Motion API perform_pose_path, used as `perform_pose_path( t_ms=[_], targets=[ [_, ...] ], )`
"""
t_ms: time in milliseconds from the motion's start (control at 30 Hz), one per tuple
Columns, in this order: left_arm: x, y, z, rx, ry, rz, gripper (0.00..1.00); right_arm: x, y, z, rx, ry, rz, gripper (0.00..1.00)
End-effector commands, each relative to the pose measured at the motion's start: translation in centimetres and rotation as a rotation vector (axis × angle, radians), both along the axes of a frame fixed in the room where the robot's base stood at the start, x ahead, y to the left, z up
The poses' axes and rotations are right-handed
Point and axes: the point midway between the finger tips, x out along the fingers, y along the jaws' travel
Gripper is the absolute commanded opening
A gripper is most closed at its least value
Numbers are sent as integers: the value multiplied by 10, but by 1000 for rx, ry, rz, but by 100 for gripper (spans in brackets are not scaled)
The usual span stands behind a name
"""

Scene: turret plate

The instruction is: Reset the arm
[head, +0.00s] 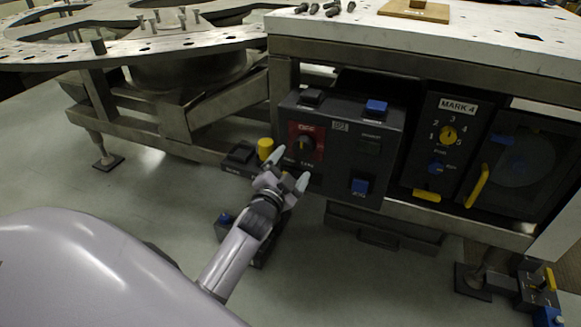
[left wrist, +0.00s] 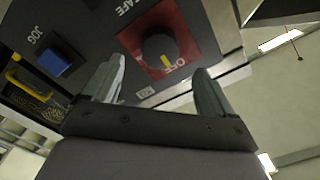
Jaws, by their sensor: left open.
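My left gripper (head: 289,170) is in front of the lower left part of a dark control box (head: 340,150). Its two fingers are spread apart with nothing between them. The box carries a black rotary knob (head: 306,143) with a yellow mark on a red plate labelled OFF. In the left wrist view the knob (left wrist: 160,48) lies just beyond the open fingertips (left wrist: 157,82), and I see no contact. A blue JOG button (head: 360,186) is at the lower right of the box; it also shows in the left wrist view (left wrist: 55,62). My right gripper is not in view.
A metal bench (head: 400,40) with bolts on top holds the box. Right of it are a MARK-4 dial panel (head: 440,140) and a round-windowed door (head: 525,155) with a yellow handle. A round plate (head: 130,45) stands at left. A yellow-topped button (head: 265,148) is beside my gripper.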

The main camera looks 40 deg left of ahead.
Motion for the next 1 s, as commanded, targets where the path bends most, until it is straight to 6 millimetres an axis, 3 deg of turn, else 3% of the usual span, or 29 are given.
perform_pose_path(
  t_ms=[367,533,667,800,1000],
  targets=[
    [-1,0,0,-1,0,-1,86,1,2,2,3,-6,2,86],
    [-20,-14,-16,-57,41,-28,86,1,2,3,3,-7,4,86],
    [-59,-47,-43,-185,130,-83,86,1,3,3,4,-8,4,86],
    [-114,-93,-71,-370,259,-151,86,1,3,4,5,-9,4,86],
    [-192,-156,-94,-618,453,-224,86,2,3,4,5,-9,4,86]
  ],
)
